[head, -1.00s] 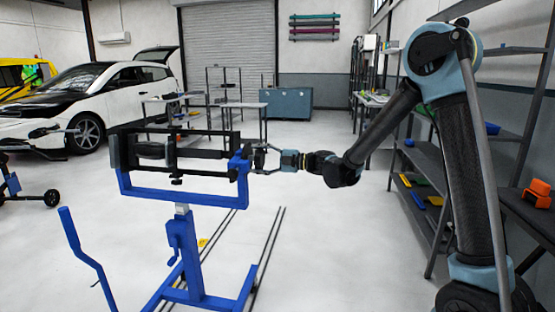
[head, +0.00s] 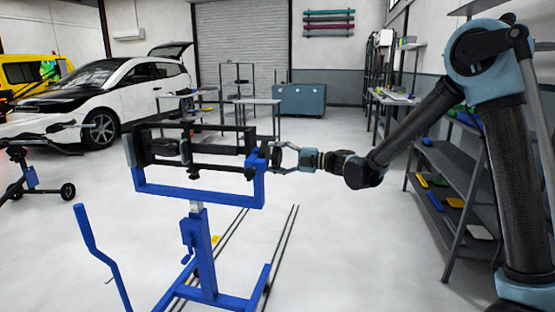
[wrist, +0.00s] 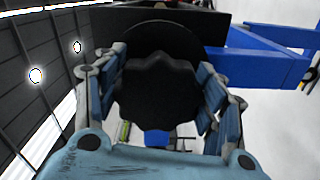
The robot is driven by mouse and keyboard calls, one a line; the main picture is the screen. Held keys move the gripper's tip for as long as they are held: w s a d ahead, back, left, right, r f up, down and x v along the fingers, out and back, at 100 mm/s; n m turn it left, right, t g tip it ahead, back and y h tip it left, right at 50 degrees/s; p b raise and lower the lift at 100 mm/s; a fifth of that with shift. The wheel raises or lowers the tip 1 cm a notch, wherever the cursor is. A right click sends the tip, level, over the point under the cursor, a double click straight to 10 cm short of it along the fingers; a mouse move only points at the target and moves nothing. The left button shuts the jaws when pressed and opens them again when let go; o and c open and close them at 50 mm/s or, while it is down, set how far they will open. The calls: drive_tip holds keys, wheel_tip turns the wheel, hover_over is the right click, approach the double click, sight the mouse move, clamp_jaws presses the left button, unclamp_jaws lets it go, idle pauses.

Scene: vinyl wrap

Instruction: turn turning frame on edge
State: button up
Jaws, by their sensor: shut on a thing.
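The turning frame (head: 215,128) is a black rectangular frame held in a blue U-shaped stand (head: 200,195). In the head view it stands left of my gripper, with its long bars roughly level. A round black lobed knob (wrist: 157,92) fills the middle of the wrist view, at the end of the frame. My gripper (head: 277,158) reaches in from the right at the frame's right end. In the wrist view my gripper (wrist: 160,98) has its fingers on both sides of the knob, shut on it. The knob hides what lies behind it.
Shelves (head: 455,185) with coloured items stand at the right. A white car (head: 110,95) is parked at the back left. A blue crank-like bar (head: 98,250) rises at the front left. Workbenches (head: 250,105) stand behind. The floor around the stand is mostly clear.

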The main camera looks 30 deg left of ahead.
drive_tip(key=shift+s, duration=0.2)
drive_tip(key=o, duration=1.3)
drive_tip(key=shift+w+d, duration=0.1)
drive_tip(key=shift+w, duration=0.05)
drive_tip(key=shift+w+d, duration=0.15)
drive_tip(key=shift+d, duration=0.05)
drive_tip(key=v, duration=1.1)
drive_tip(key=shift+d+f, duration=0.1)
drive_tip(key=shift+d, duration=0.1)
